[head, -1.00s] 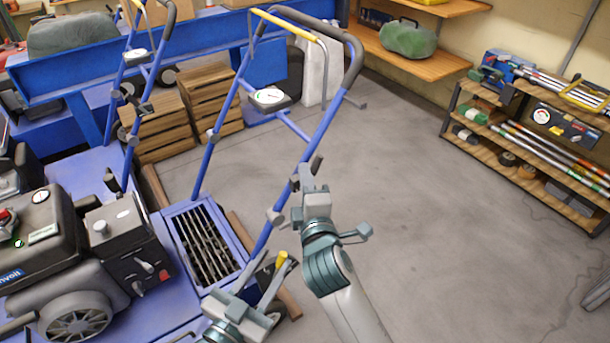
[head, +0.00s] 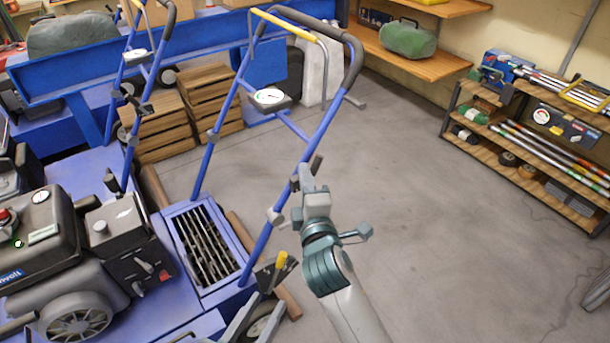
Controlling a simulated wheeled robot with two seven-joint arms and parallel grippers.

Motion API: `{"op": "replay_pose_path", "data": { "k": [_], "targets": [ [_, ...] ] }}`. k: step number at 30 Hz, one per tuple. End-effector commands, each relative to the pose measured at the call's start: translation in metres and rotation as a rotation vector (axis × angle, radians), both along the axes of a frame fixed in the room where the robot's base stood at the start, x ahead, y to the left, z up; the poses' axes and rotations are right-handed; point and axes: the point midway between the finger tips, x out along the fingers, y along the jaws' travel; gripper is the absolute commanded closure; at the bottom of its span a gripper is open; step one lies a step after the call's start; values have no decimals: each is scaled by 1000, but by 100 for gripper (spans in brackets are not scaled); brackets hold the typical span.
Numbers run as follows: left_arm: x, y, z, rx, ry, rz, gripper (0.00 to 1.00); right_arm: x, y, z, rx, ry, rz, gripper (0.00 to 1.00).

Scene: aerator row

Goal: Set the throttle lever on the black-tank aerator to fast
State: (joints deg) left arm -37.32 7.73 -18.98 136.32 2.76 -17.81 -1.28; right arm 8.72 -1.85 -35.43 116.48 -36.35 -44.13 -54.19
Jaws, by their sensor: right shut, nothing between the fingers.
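The black-tank aerator stands at the lower left, with its black tank (head: 50,215) beside the grey-black engine housing. Its blue handle frame (head: 330,105) rises to the right. A yellow-tipped lever (head: 281,260) sits on a dark plate low on the frame's right leg; I take it for the throttle lever, and its markings are too small to read. My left gripper (head: 252,322) is at the bottom edge, below and left of this lever and apart from it, mostly cut off. My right gripper (head: 308,178) is shut and empty beside the frame's right tube, near a small dark lever (head: 317,163).
A second blue handle frame (head: 127,90) and wooden crates (head: 165,130) stand at the back left. A shelf rack (head: 530,150) with tools stands at the right. The grey floor (head: 450,240) between is clear.

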Motion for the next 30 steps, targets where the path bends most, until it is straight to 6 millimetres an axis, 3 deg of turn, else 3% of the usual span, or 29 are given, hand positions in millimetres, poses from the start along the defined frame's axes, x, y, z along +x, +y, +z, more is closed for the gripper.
{"op": "replay_pose_path", "data": {
  "k": [16, 30],
  "targets": [
    [-20, 19, -56, 94, 333, -4, 66, 0, 0, 1, -4, -2, 0, 100],
    [-23, 21, -61, 100, 358, -5, 66, -1, 0, 0, -5, -3, 0, 100]
  ]
}}
